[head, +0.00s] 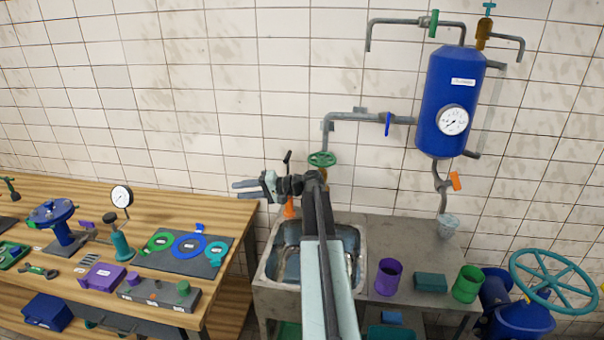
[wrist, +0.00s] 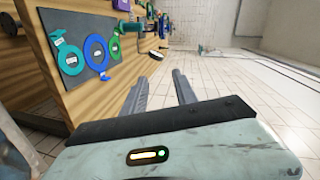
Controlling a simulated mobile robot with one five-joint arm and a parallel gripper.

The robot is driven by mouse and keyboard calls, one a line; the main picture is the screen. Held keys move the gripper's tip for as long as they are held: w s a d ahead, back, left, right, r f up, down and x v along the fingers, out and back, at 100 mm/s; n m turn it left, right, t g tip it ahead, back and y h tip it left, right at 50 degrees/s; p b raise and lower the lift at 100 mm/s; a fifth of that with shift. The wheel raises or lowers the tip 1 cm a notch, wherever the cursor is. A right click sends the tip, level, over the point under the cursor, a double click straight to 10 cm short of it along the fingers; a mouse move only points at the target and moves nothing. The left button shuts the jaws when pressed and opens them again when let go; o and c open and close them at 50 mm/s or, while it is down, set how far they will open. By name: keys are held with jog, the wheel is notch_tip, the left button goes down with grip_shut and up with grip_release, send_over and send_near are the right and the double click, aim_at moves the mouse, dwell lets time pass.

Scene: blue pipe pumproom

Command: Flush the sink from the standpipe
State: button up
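The metal sink (head: 268,272) stands at the centre, its basin partly hidden behind my arm. Behind it a grey pipe (head: 345,117) runs from a blue tank (head: 447,100) and turns down to a green handwheel (head: 322,159). A blue lever (head: 388,124) stands upright on the pipe's horizontal run. I cannot tell which part is called the standpipe. My gripper (head: 237,189) is above and left of the sink, its fingers pointing left, apart from the handwheel. In the wrist view the gripper (wrist: 160,80) has its fingers apart with nothing between them. The pipe below the handwheel is mostly hidden.
A wooden bench (head: 150,205) on the left carries gauges, coloured rings on a dark mat (head: 175,262) and blocks. Right of the sink are a purple cup (head: 388,277), a teal block (head: 430,283) and a green cup (head: 467,284). A large teal wheel (head: 553,283) stands far right.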

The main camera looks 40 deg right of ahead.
jog(key=s+a+f+n+g+p, duration=0.1)
jog(key=a+f+n+g, duration=0.25)
jog(key=a, duration=1.25)
jog(key=a+f+n+g+p, duration=0.1)
jog(key=a+f+n+g, duration=0.2)
jog(key=a, duration=1.3)
jog(key=s+a+f+n+g+h+p, duration=0.1)
jog(key=s+a+f+n+g+h, duration=0.1)
jog(key=s+a+f+g+h, duration=0.5)
jog(key=s+d+f+t+h, duration=0.1)
jog(key=s+d+h, duration=0.1)
jog(key=s+d, duration=0.4)
jog(key=shift+s+f, duration=0.25)
jog(key=shift+s, duration=0.7)
jog(key=shift+d+m, duration=0.15)
jog(key=shift+m, duration=0.1)
